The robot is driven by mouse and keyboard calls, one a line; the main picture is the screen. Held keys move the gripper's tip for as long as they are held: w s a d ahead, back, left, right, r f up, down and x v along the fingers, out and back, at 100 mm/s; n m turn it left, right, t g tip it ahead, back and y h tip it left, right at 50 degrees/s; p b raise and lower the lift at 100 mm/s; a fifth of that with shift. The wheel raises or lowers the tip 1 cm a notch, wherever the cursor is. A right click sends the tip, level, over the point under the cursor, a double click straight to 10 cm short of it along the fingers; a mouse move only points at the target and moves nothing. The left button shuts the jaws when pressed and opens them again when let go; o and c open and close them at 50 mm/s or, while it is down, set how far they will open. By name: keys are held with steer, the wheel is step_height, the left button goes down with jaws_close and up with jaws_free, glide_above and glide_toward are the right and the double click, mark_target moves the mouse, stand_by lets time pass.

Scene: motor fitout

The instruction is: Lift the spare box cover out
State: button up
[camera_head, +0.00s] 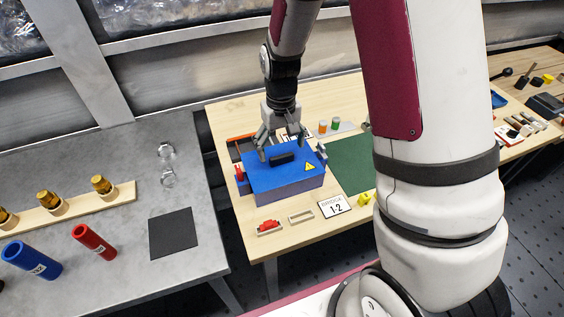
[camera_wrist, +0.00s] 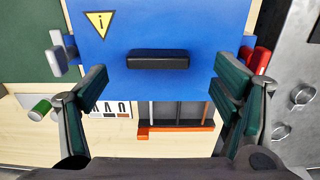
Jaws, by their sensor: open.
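A blue box cover (camera_head: 262,178) with a black handle (camera_head: 282,158) and a yellow warning triangle sits at the left of the wooden table. In the wrist view the cover (camera_wrist: 200,30) fills the upper middle, with its handle (camera_wrist: 158,60) across its face. My gripper (camera_head: 279,150) is above the cover near its far edge. In the wrist view my gripper (camera_wrist: 160,92) is open, its fingers on either side of the handle and apart from it. Whatever is under the cover is hidden. I cannot tell which part the task calls spare.
A red clip (camera_wrist: 262,60) and a grey clip (camera_wrist: 56,55) flank the cover. A tray (camera_wrist: 180,112) lies behind it. A green mat (camera_head: 350,163) is at right. A red part (camera_head: 269,226) and a "BRIDGE 1-2" sign (camera_head: 334,206) are in front. The grey table (camera_head: 120,240) has free room.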

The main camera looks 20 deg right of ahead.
mark_target(282, 156)
steer(key=shift+d+f+p, duration=0.1)
steer(key=shift+f+p, duration=0.25)
steer(key=shift+f, duration=1.85)
steer(key=c, duration=1.6)
